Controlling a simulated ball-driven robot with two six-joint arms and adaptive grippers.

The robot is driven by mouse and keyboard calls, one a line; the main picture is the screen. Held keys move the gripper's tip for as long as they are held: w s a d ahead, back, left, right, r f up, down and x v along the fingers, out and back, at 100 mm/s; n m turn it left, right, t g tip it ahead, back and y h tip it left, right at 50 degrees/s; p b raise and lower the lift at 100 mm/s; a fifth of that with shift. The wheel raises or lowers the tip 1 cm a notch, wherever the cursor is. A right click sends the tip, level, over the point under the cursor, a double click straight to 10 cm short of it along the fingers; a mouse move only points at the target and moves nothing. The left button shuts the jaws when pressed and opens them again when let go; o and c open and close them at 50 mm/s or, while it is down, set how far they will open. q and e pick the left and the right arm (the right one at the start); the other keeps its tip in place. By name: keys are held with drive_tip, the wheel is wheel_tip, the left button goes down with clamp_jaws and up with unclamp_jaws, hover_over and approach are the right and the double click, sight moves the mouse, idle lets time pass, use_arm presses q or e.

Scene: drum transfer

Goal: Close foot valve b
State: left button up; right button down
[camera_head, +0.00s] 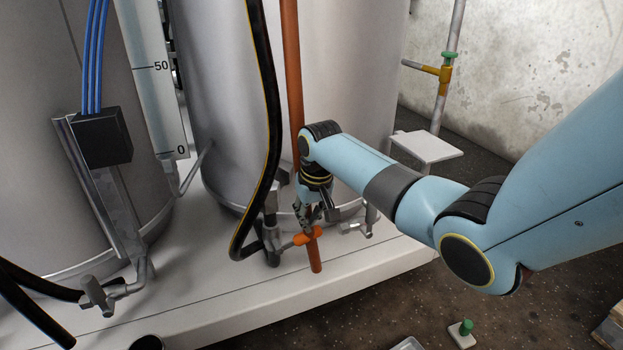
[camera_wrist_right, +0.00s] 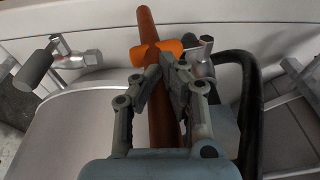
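An orange pipe (camera_head: 291,75) with a short orange cross-piece (camera_head: 307,236) runs down in front of the middle drum (camera_head: 217,110). Grey foot valves (camera_head: 270,233) sit low at the drums; no letter is readable, so I cannot tell which is b. My right gripper (camera_head: 314,217) is just above the cross-piece. In the right wrist view, its fingers (camera_wrist_right: 162,68) are apart, with their tips at the cross-piece (camera_wrist_right: 158,53) and the pipe (camera_wrist_right: 163,125) showing between them. Whether they touch it is unclear. My left gripper is not in view.
A black hose (camera_head: 270,120) hangs just left of the pipe. Another valve (camera_head: 97,296) stands at the left drum's foot. The pale platform (camera_head: 225,310) ends in a front edge above dark floor (camera_head: 385,310). A small green-topped item (camera_head: 464,331) lies on the floor.

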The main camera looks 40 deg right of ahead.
drive_tip(key=p+v, duration=0.4)
drive_tip(key=v, duration=0.4)
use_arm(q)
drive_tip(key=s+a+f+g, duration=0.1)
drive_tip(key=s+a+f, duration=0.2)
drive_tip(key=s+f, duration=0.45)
use_arm(e)
drive_tip(key=g+h, duration=0.1)
drive_tip(key=h, duration=0.2)
approach(305, 234)
drive_tip(key=b+x, duration=0.7)
drive_tip(key=b, duration=0.2)
drive_tip(key=shift+s+f, duration=0.1)
drive_tip(key=shift+d+f, duration=0.1)
drive_tip(key=shift+f, duration=0.05)
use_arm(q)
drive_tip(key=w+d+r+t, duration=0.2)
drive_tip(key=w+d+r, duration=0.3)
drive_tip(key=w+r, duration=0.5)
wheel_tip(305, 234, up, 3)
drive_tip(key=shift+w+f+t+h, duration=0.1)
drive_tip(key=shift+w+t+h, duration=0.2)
